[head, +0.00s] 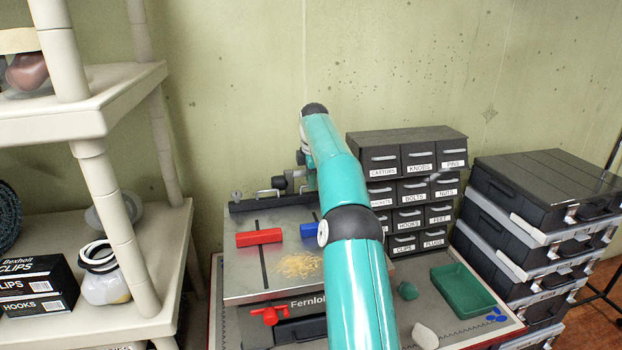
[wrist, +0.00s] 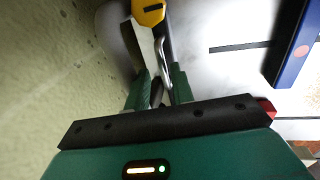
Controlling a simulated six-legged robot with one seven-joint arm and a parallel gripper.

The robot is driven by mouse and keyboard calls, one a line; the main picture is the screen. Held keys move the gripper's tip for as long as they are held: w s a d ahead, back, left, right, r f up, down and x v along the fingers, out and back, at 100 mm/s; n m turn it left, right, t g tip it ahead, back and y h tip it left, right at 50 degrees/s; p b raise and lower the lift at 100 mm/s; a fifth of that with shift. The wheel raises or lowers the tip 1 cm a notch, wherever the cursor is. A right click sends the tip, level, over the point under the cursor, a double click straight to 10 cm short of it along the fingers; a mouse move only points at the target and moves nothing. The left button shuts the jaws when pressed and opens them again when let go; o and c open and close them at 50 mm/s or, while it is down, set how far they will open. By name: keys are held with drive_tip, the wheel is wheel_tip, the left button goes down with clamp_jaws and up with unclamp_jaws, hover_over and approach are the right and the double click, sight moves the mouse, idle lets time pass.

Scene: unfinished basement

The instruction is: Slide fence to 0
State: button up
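A metal-topped machine marked "Fernlok" (head: 240,285) stands on the bench. A dark bar (head: 255,203), which may be the fence, runs along the back edge of its top, with metal fittings (head: 268,193) above it. A red block (head: 260,237) and a blue block (head: 309,231) lie on the top; the blue one is partly behind my arm. In the wrist view, the blue block (wrist: 292,45) is at upper right. My gripper (wrist: 160,72) looks open, its green fingers apart, with a bent silver rod (wrist: 165,52) just beyond and between the tips. Contact is unclear. No scale reading is legible.
A yellow part (wrist: 148,12) is beyond the rod. A black drawer cabinet (head: 408,138) stands right of the machine, with stacked black cases (head: 545,190) further right. A green tray (head: 460,292) lies in front. A cream shelf (head: 100,95) stands left; the wall is close behind.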

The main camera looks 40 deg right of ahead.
drive_tip(key=shift+s+f, duration=0.1)
drive_tip(key=shift+f, duration=0.05)
drive_tip(key=shift+s+a, duration=0.2)
drive_tip(key=shift+s, duration=0.45)
drive_tip(key=s+a, duration=0.1)
drive_tip(key=s, duration=0.1)
drive_tip(key=s+a, duration=0.1)
drive_tip(key=s, duration=0.1)
drive_tip(key=s+a, duration=0.1)
drive_tip(key=s, duration=0.1)
drive_tip(key=shift+s, duration=0.4)
drive_tip(key=v, duration=1.4)
drive_tip(key=s+a+r+m, duration=0.1)
drive_tip(key=s+a+m, duration=0.1)
drive_tip(key=a, duration=0.7)
drive_tip(key=s+a+m, duration=0.2)
drive_tip(key=s+a, duration=0.1)
drive_tip(key=a, duration=0.6)
drive_tip(key=shift+r+t+h, duration=0.3)
drive_tip(key=shift+r+h, duration=0.1)
